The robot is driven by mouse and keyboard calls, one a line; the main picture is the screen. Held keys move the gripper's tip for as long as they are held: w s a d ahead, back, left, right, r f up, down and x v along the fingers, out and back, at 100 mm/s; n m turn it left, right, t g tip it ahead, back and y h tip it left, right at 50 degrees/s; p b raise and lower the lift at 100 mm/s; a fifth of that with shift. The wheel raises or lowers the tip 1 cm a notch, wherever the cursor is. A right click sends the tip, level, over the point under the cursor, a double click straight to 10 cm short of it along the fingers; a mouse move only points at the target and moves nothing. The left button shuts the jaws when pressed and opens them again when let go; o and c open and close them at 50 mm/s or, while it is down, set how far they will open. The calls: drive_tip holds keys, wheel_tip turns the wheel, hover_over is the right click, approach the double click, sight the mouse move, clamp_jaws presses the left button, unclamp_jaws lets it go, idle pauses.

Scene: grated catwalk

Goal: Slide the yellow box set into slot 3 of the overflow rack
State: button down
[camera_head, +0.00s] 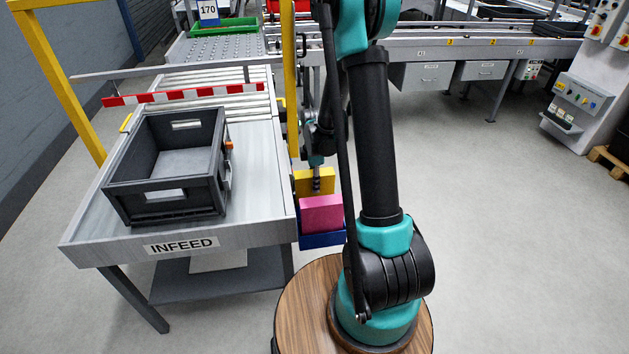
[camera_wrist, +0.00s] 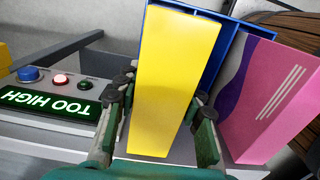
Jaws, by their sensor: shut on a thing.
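A yellow box (camera_wrist: 168,85) stands between the two fingers of my gripper (camera_wrist: 158,125) in the wrist view. The fingers are shut on its sides. The yellow box also shows in the head view (camera_head: 314,182), just behind a pink box (camera_head: 321,213). The blue rack (camera_head: 322,241) hangs beside the right side of the infeed table. The pink box is in it, and in the wrist view the rack's blue walls (camera_wrist: 240,52) show beyond the yellow box. The yellow box overlaps the rack there; how deep it sits is hidden. I cannot read slot numbers.
A grey crate (camera_head: 171,160) stands on the infeed table (camera_head: 254,190), left of my arm. A yellow post (camera_head: 290,80) rises close by my gripper. A panel with buttons and a lit "TOO HIGH" sign (camera_wrist: 45,103) is at the wrist view's left.

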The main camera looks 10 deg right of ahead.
drive_tip(key=c, duration=0.9)
unclamp_jaws()
drive_tip(key=shift+o, duration=0.6)
drive_tip(key=o, duration=0.3)
drive_tip(key=shift+r, duration=4.05)
